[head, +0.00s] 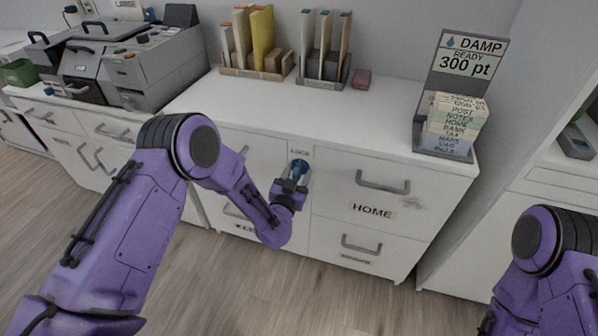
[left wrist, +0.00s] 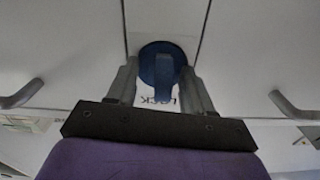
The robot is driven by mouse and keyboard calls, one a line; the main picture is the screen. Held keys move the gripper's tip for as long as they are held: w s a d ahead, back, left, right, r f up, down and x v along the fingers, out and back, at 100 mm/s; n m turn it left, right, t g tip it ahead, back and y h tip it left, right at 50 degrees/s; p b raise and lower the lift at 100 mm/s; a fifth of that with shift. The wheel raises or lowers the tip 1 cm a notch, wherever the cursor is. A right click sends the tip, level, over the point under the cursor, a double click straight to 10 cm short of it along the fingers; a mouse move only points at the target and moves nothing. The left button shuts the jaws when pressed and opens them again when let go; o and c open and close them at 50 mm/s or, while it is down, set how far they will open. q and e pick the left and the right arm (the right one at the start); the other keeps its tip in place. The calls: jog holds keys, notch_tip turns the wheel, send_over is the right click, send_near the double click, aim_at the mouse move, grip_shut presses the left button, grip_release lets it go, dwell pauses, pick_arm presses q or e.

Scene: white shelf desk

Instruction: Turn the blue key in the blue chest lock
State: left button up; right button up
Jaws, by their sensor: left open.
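The blue key (head: 299,166) sits in the lock on the front of the white chest (head: 330,222), under a small LOCK label. In the left wrist view the blue key (left wrist: 163,66) shows as a round blue disc with a raised grip on a white plate. My left gripper (head: 293,178) is at the lock, with its fingers open. In the left wrist view the fingers of my left gripper (left wrist: 162,84) stand on either side of the key grip. I cannot tell whether they touch it. My right arm shows at the lower right, but its gripper is out of view.
The drawer marked HOME (head: 371,211) with its handle (head: 383,183) is right of the lock. The front middle of the top is clear.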

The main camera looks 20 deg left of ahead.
pick_arm(q)
jog(key=shift+a, duration=0.1)
jog(key=s+p, duration=0.1)
jog(key=s, duration=0.5)
jog(key=shift+p, duration=0.35)
jog(key=shift+s+a+f, duration=0.1)
